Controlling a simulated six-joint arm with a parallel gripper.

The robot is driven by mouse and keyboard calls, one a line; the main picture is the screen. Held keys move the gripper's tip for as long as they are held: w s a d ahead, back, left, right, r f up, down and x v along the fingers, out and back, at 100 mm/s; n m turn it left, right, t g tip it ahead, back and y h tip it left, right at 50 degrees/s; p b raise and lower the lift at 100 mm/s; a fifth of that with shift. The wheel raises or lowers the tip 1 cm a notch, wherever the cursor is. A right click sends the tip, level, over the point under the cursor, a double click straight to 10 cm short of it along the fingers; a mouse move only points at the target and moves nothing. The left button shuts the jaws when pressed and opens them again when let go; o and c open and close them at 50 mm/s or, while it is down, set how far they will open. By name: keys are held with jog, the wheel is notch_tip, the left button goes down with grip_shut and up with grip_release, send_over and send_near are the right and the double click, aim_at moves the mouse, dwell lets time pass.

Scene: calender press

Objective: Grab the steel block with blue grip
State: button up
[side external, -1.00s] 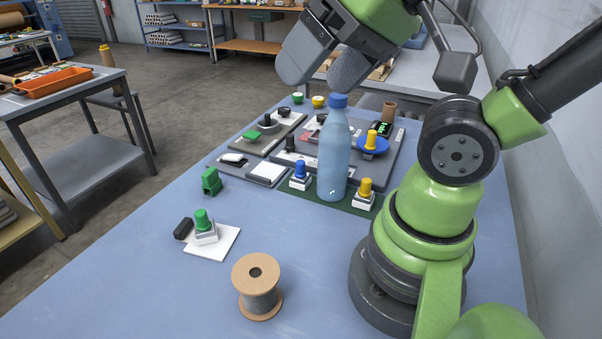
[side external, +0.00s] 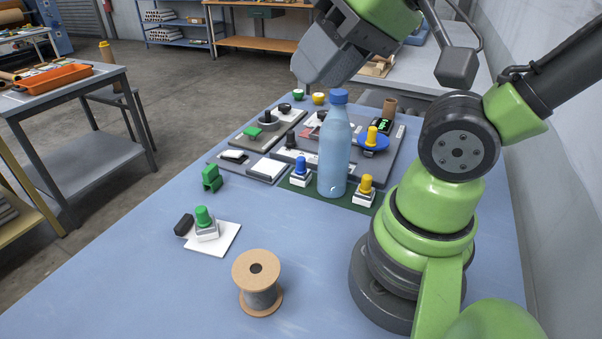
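The steel block with blue grip (side external: 300,173) stands upright on a dark green mat (side external: 361,208), just left of a blue water bottle (side external: 334,148). Its pale base and blue knob are both visible. A similar block with a yellow grip (side external: 365,190) stands right of the bottle, and one with a green grip (side external: 206,224) stands on a white plate at the front left. My gripper (side external: 328,62) is high above the far part of the table, up and behind the bottle, clear of the blue-grip block. Its fingers overlap in this view, so their opening is hidden.
A grey fixture (side external: 388,168) with a blue disc and yellow knob lies behind the bottle. A wire spool (side external: 257,284), a green bracket (side external: 212,179) and a black piece (side external: 183,225) sit nearer. The front left of the blue table (side external: 150,285) is clear.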

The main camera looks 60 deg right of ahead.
jog(key=w+d+f+m+g+h, duration=0.2)
jog(key=w+d+m+g, duration=0.1)
jog(key=w+d+m, duration=0.3)
jog(key=m+g+h, duration=0.4)
jog(key=m+g, duration=0.2)
jog(key=m, duration=0.8)
send_near(302, 158)
jog(key=shift+m+g, duration=0.5)
jog(key=shift+m, duration=0.1)
jog(key=x, duration=0.4)
jog(key=shift+w+d, duration=0.15)
jog(key=shift+d, duration=0.1)
jog(key=shift+w+x, duration=0.15)
jog(key=shift+x, duration=1.35)
jog(key=shift+w+x, duration=0.2)
jog(key=shift+x, duration=1.35)
jog(key=shift+a+f, duration=0.1)
jog(key=shift+a, duration=0.1)
grip_shut()
